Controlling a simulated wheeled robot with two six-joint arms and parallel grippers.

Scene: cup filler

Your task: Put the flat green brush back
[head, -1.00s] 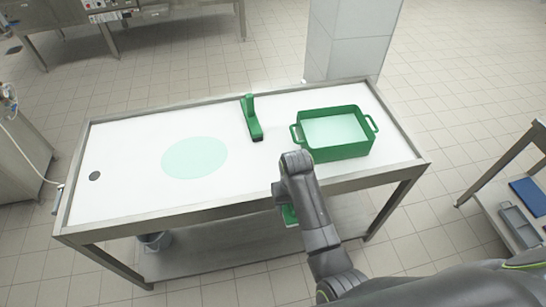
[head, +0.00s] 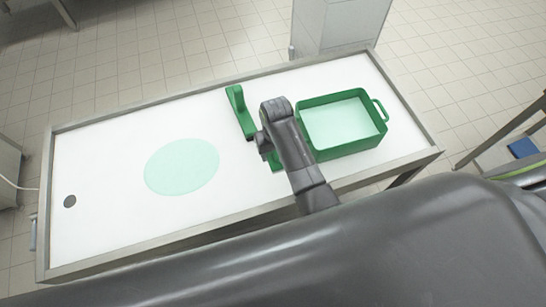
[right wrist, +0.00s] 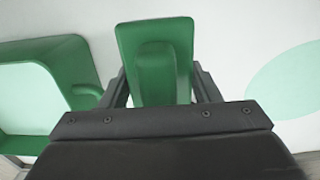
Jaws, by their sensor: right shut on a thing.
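The flat green brush (right wrist: 155,50) is between the fingers of my right gripper (right wrist: 160,90) in the right wrist view, with a raised block-like handle in the middle of its flat back. The gripper is shut on it. In the head view only a small green part of the brush (head: 275,163) shows below my right gripper (head: 265,147), over the white table top. My arm hides the rest. I cannot tell whether the brush touches the table. My left gripper is not in view.
A green crate (head: 344,152) with a pale inside stands right of my arm, close to it. A green piece with an upright end (head: 238,108) stands behind the gripper. A pale green disc (head: 181,166) and a dark round spot (head: 69,201) mark the left table, otherwise clear.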

